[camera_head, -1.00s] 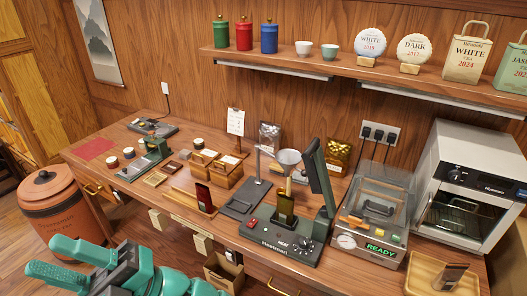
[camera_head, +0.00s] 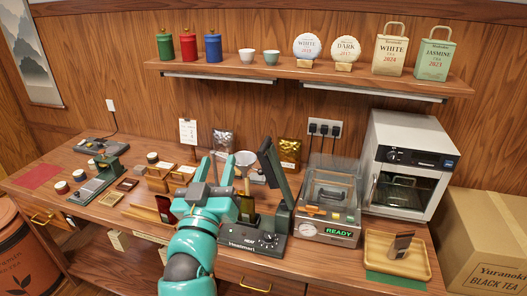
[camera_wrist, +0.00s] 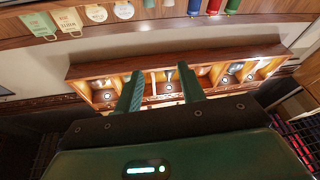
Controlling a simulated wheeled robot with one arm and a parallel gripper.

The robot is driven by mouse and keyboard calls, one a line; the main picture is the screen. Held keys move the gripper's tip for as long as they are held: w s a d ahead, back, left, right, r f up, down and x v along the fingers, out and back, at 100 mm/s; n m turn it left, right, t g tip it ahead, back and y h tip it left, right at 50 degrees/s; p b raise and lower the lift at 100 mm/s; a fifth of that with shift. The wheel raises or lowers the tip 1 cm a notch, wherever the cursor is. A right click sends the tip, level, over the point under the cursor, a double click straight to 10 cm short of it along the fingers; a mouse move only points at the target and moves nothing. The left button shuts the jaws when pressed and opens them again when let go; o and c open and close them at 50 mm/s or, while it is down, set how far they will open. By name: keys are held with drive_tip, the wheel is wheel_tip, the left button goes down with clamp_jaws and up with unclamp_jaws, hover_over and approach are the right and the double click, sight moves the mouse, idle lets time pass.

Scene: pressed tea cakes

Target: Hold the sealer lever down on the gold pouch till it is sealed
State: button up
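The heat sealer (camera_head: 262,243) stands on the bench, its lever (camera_head: 279,172) raised and tilted back. A dark gold pouch (camera_head: 247,206) stands upright at the sealer, partly hidden by my arm. A larger gold pouch (camera_head: 290,152) stands at the wall behind the lever. My gripper (camera_head: 216,166) is raised in front of the bench, left of the lever and apart from it. In the wrist view my gripper (camera_wrist: 160,88) has its two fingers apart with nothing between them. Contact between pouch and sealer jaws cannot be made out.
A vacuum machine (camera_head: 331,205) reading READY stands right of the sealer, with an oven (camera_head: 408,165) beyond it. A funnel (camera_head: 246,160) on a stand is close behind my gripper. A wooden tray (camera_head: 385,262) lies at the front right. The shelf (camera_head: 300,72) hangs above.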

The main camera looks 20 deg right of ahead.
sight(263, 149)
drive_tip(key=d+f+m+g, duration=0.2)
drive_tip(key=d+f+g, duration=0.3)
drive_tip(key=f, duration=0.2)
drive_tip(key=shift+h, duration=0.4)
drive_tip(key=p+x, duration=0.2)
drive_tip(key=x, duration=0.3)
drive_tip(key=p+x, duration=0.2)
drive_tip(key=x, duration=0.3)
drive_tip(key=p+x, duration=0.2)
drive_tip(key=x, duration=0.4)
drive_tip(key=shift+w+a+r, duration=0.15)
drive_tip(key=shift+a+r, duration=0.1)
drive_tip(key=shift+r, duration=0.1)
drive_tip(key=shift+p+x, duration=0.45)
drive_tip(key=shift+x, duration=0.35)
clamp_jaws()
